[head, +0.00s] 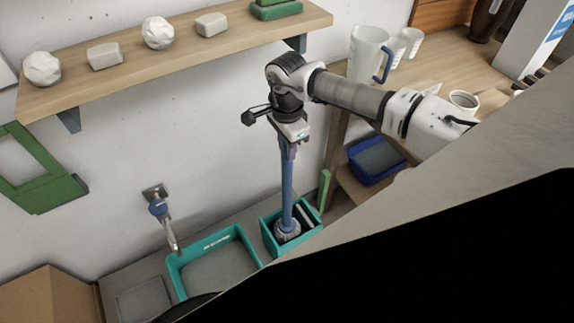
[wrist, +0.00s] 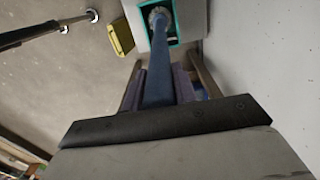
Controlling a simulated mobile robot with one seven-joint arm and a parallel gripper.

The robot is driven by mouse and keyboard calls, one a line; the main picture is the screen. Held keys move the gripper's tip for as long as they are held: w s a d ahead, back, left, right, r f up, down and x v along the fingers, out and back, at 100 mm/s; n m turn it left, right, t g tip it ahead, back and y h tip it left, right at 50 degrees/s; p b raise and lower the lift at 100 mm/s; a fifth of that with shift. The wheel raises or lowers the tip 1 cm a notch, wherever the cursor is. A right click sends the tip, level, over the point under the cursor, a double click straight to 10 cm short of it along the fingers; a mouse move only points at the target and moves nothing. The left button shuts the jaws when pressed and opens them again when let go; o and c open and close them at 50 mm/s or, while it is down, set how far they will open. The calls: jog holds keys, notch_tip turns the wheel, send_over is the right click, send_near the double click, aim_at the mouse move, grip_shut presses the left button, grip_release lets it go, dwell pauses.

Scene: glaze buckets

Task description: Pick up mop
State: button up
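The mop (head: 287,190) has a blue handle and a grey head. It stands nearly upright with its head down inside a teal bucket (head: 269,241). My gripper (head: 288,152) points down at the top of the handle, with its purple fingers on either side of it. In the wrist view the blue handle (wrist: 158,75) runs away between the two fingers (wrist: 160,88), which look pressed against it. The mop head (wrist: 158,16) shows at the far end inside the teal rim (wrist: 177,24). The very top of the handle is hidden by my gripper.
A wider teal tray (head: 178,270) stands left of the bucket, below a wall tap (head: 158,207). A green upright piece (head: 324,190) and a blue bin (head: 376,160) are to the right. A wooden shelf (head: 180,62) with pale blocks hangs at the upper left.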

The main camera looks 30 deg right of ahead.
grip_shut()
jog(key=shift+r, duration=0.1)
